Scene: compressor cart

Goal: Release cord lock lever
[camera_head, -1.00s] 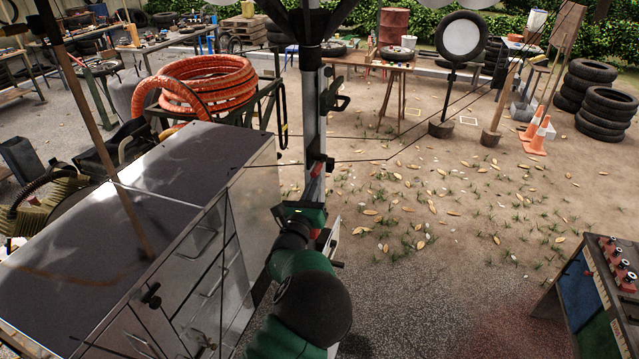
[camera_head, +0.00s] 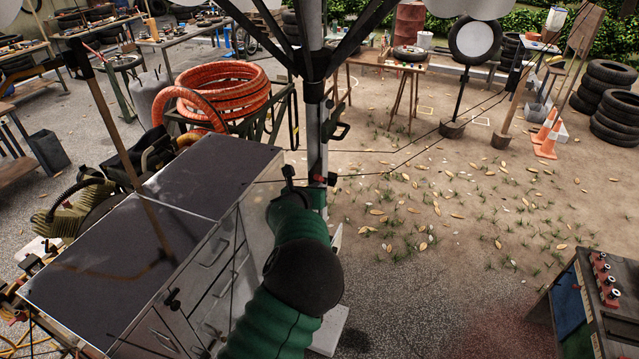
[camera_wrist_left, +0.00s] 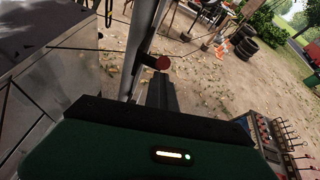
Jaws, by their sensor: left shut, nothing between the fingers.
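The grey upright post (camera_head: 318,130) carries black clamps and a small red-ended lever (camera_head: 319,178), which I take as the cord lock lever. In the left wrist view a red round knob (camera_wrist_left: 162,62) sticks out from the post on a dark stem. My left gripper (camera_head: 318,188) is at the post, just below the lever, at the end of my green arm. In the left wrist view its dark fingers (camera_wrist_left: 161,92) are shut and empty, with their tips just below the knob. Contact cannot be told. The fingers are mostly hidden in the head view. My right gripper is not in view.
Thin black cords (camera_head: 400,150) run from the post toward the right. A grey metal cabinet (camera_head: 120,255) stands close on the left, with an orange hose coil (camera_head: 235,90) behind it. A control box (camera_head: 605,280) stands at right. Open ground lies right of the post.

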